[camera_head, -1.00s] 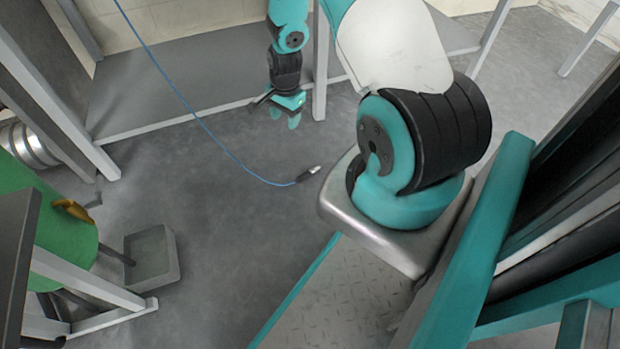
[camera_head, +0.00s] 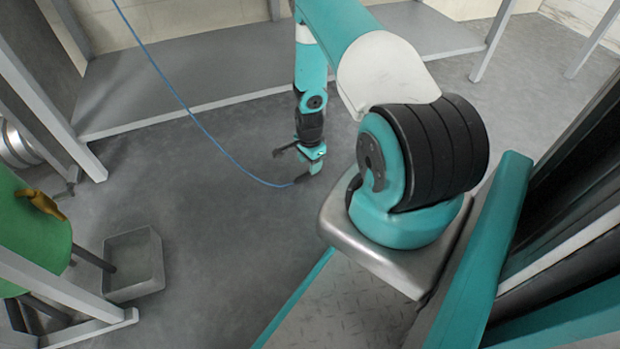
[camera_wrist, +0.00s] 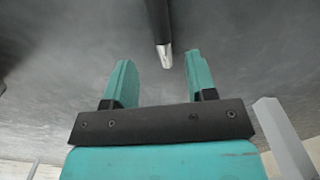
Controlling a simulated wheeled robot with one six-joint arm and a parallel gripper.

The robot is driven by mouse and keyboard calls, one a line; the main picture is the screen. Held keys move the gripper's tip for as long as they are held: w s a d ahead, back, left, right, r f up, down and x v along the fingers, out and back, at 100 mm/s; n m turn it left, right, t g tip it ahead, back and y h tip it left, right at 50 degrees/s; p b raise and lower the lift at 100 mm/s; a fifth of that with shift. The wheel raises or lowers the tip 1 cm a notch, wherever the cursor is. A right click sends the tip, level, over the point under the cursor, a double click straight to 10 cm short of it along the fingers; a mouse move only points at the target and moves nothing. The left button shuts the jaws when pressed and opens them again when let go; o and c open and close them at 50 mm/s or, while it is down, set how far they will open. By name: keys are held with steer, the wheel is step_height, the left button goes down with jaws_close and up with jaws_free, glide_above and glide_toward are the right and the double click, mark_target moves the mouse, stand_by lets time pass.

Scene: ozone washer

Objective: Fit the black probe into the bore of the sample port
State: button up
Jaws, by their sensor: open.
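The black probe hangs on or lies at the end of a blue cable (camera_head: 215,143); in the wrist view its dark body (camera_wrist: 157,18) ends in a silver tip. My gripper (camera_head: 314,165) is open, and its two teal fingers stand apart in the wrist view (camera_wrist: 160,80). The silver tip appears between and just beyond the fingertips, nearer the right finger, with no clear contact. In the head view the probe is partly hidden at my gripper. I cannot make out the sample port or its bore in either view.
A green vessel (camera_head: 30,240) with a brownish-yellow handle (camera_head: 42,203) stands at the left, by grey frame legs. A grey open bin (camera_head: 134,288) sits on the floor beside it. A grey platform (camera_head: 180,80) runs along the back. The middle floor is clear.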

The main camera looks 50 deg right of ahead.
mark_target(308, 173)
steer(key=shift+w+a+f+b, duration=0.1)
steer(key=shift+f+b, duration=1.15)
steer(key=shift+f, duration=0.1)
steer(key=shift+w+a+f+b, duration=0.1)
steer(key=shift+f+b, duration=1.15)
steer(key=shift+f, duration=0.05)
steer(key=shift+r, duration=0.1)
jaws_close()
